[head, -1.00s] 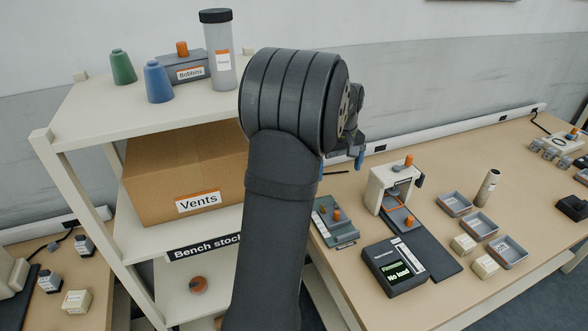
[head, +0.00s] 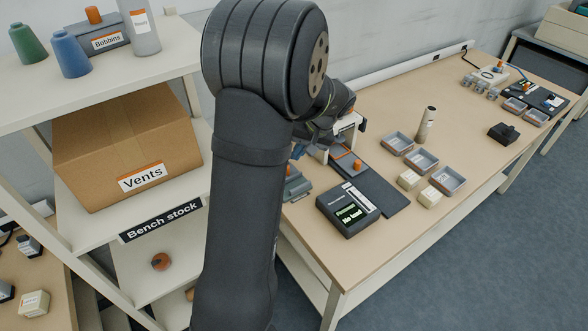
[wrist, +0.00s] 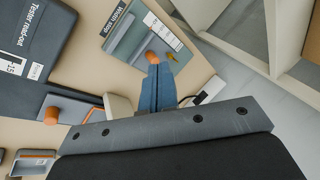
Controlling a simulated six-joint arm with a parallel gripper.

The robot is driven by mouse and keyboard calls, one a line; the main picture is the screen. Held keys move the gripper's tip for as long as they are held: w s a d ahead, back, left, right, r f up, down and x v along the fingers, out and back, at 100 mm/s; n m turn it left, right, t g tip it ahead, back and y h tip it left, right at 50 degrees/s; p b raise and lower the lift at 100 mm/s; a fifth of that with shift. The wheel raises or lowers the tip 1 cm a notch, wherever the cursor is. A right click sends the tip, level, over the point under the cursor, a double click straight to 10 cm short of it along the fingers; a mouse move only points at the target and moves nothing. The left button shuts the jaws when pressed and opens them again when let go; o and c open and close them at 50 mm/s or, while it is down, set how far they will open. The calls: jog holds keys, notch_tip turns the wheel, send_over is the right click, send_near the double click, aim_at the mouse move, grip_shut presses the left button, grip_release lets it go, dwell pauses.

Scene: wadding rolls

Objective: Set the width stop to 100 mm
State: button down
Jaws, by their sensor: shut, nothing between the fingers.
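The width stop (wrist: 134,38) is a grey-green plate with a dark label and a pale scale strip, near the top middle of the wrist view. An orange knob (wrist: 152,57) sits on it, with a small brass-coloured part beside it. The scale marks are too small to read. In the head view, the width stop (head: 296,187) is partly hidden behind my arm. My gripper (wrist: 157,70) has its blue fingers together and empty. Their tips appear right at the orange knob; I cannot tell whether they touch it.
The tester (head: 347,130) stands behind, partly hidden by my arm. Grey trays (head: 421,160) and pale blocks (head: 409,180) are farther right. The shelf with the Vents box (head: 125,150) is left.

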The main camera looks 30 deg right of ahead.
aim_at(304, 185)
jog(key=s+d+f+m+t, duration=0.1)
jog(key=s+m, duration=0.2)
jog(key=s+f+m+t+h, duration=0.1)
jog(key=s+m+t, duration=0.1)
jog(key=s+m, duration=0.1)
jog(key=s+d+f+m+t, duration=0.1)
jog(key=s+m+t, duration=0.1)
jog(key=m, duration=0.2)
jog(key=shift+s+d+f+h, duration=0.15)
jog(key=shift+s+d+h, duration=0.2)
jog(key=shift+s+h, duration=0.05)
jog(key=x, duration=1)
jog(key=shift+w+a, duration=0.15)
jog(key=shift+w, duration=0.1)
jog(key=shift+w+a, duration=0.15)
jog(key=shift+w, duration=1.75)
